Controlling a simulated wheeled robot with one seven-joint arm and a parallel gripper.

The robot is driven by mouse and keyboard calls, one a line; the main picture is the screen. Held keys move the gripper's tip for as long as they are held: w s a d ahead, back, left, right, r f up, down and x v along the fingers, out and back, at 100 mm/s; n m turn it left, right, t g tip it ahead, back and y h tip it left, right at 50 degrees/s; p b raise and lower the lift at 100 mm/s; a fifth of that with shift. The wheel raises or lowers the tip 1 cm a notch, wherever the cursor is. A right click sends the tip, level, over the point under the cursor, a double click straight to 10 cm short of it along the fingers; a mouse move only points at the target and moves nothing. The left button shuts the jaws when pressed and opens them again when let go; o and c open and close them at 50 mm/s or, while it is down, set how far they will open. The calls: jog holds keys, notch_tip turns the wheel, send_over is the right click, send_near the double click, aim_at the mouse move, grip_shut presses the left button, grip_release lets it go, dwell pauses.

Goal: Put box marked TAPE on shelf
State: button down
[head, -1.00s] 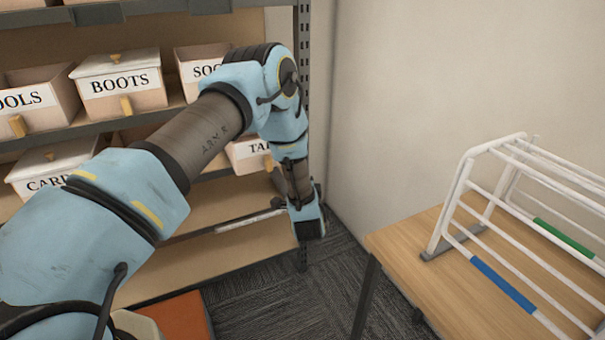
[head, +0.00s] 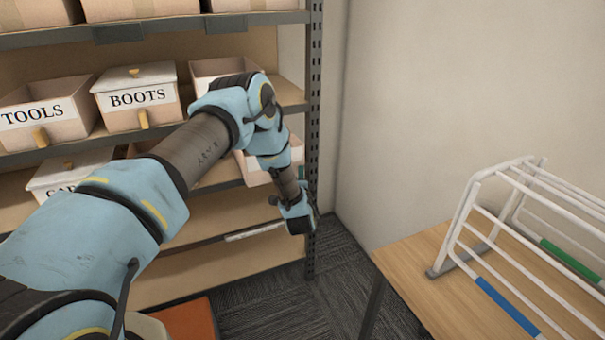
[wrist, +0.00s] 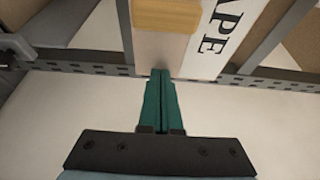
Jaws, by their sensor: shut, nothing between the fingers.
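The box marked TAPE (head: 250,173) is at the right end of the shelf level below the boots box, mostly hidden behind my arm in the head view. In the wrist view its front (wrist: 148,50) is close up, with the white label reading "APE" and a wooden handle (wrist: 165,15) at the top edge. My gripper (wrist: 160,75) has its green fingers together and empty, with the tips at or just short of the box front. I cannot tell whether they touch. The shelf (head: 205,205) is a rack with dark metal edges and brown boards.
Boxes marked TOOLS (head: 45,112) and BOOTS (head: 140,97) stand one level up. A lidded white box (head: 72,172) is left of my arm. A wooden table (head: 425,290) with a white rack (head: 455,225) stands at right. Carpet (head: 275,305) between shelf and table is clear.

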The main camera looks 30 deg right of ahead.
jog(key=w+a+b, duration=0.2)
jog(key=w+a, duration=0.2)
jog(key=w+a+b, duration=0.2)
jog(key=w+a, duration=0.2)
jog(key=shift+w+a+f, duration=0.1)
jog(key=shift+w+a, duration=0.05)
jog(key=shift+a, duration=0.1)
jog(key=shift+w+a, duration=0.25)
jog(key=shift+b, duration=0.3)
